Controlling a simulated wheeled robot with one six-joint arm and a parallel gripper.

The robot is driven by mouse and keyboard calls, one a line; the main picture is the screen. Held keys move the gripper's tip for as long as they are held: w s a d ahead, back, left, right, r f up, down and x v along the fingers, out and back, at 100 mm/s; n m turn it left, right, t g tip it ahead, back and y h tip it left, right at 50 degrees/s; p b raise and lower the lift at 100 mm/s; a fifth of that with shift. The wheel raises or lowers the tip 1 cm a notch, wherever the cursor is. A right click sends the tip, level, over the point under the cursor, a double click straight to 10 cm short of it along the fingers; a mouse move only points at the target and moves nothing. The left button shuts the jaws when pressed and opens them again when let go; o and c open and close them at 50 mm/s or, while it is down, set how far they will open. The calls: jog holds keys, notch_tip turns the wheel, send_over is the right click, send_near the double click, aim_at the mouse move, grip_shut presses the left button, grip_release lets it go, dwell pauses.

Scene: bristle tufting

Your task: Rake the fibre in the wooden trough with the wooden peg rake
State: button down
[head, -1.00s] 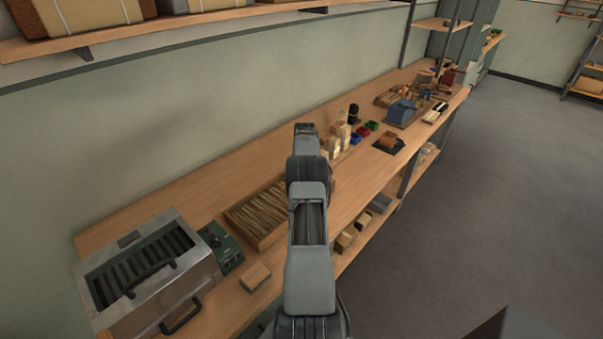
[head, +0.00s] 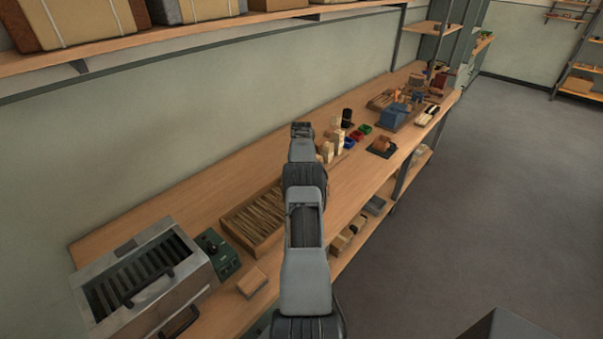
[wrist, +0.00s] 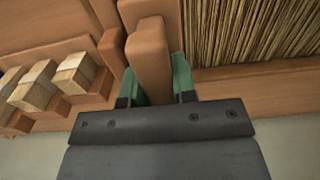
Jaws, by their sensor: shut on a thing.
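The wooden trough (head: 226,223) lies on the bench with pale straw-like fibre (head: 256,212) in it; the fibre also shows at the upper right of the wrist view (wrist: 260,30). In the wrist view my gripper (wrist: 158,76) has its green fingers on both sides of an upright brown wooden piece (wrist: 149,55), which looks like the handle of the peg rake. It stands beside the trough's end, left of the fibre in that view. The rake's pegs are not visible. In the head view my arm hides the gripper and the rake.
A metal box with a slotted top (head: 140,282) stands at the near left, with a green control box (head: 215,254) beside it. A small wooden block (head: 252,282) lies in front. Pale blocks (head: 338,142) and coloured bins (head: 357,134) stand beyond my arm. A shelf (head: 200,42) runs above.

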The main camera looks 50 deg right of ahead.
notch_tip(320, 180, up, 7)
jog(key=p, duration=0.4)
jog(key=shift+f, duration=0.2)
jog(key=shift+f, duration=0.1)
